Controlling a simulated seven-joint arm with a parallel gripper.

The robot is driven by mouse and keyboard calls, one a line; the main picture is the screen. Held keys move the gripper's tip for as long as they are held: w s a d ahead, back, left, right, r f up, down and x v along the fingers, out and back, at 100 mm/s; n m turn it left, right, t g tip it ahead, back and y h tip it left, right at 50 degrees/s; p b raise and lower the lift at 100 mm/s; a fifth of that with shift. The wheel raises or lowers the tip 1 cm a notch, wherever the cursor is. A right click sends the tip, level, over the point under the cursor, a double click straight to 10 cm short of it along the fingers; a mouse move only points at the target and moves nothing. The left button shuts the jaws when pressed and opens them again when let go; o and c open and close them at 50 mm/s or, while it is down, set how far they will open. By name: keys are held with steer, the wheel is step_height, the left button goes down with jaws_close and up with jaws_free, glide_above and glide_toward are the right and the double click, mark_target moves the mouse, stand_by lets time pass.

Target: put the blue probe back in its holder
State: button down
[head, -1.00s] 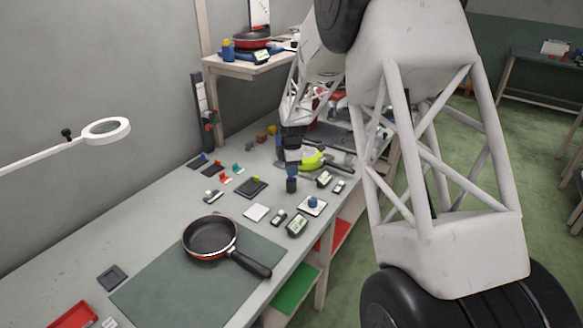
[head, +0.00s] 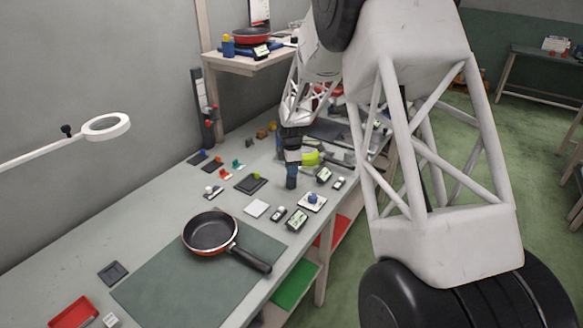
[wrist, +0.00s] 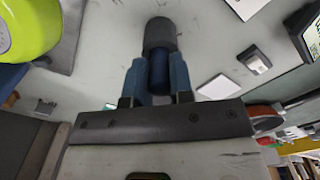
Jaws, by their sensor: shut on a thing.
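My gripper (head: 292,170) is low over the middle of the grey workbench, pointing down. In the wrist view its two blue fingers (wrist: 158,80) are shut on the blue probe (wrist: 160,66), a dark blue cylinder. A wider dark grey cylinder (wrist: 160,33) lies at the probe's far end. I cannot tell whether it is the probe's own end or a holder around it. In the head view the fingers mostly hide the probe, so its contact with the bench is unclear. I cannot surely identify the holder.
A white plate with a blue knob (head: 312,199) and small display boxes (head: 297,219) stand close to the right. A white square (head: 256,209) and a dark plate (head: 251,184) lie nearby. A lime-green object (head: 310,158) is just behind. A pan (head: 211,233) sits on the front mat.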

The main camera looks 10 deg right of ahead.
steer(key=shift+f, duration=0.2)
steer(key=c, duration=0.9)
jaws_free()
steer(key=shift+r, duration=0.15)
steer(key=shift+r, duration=3.8)
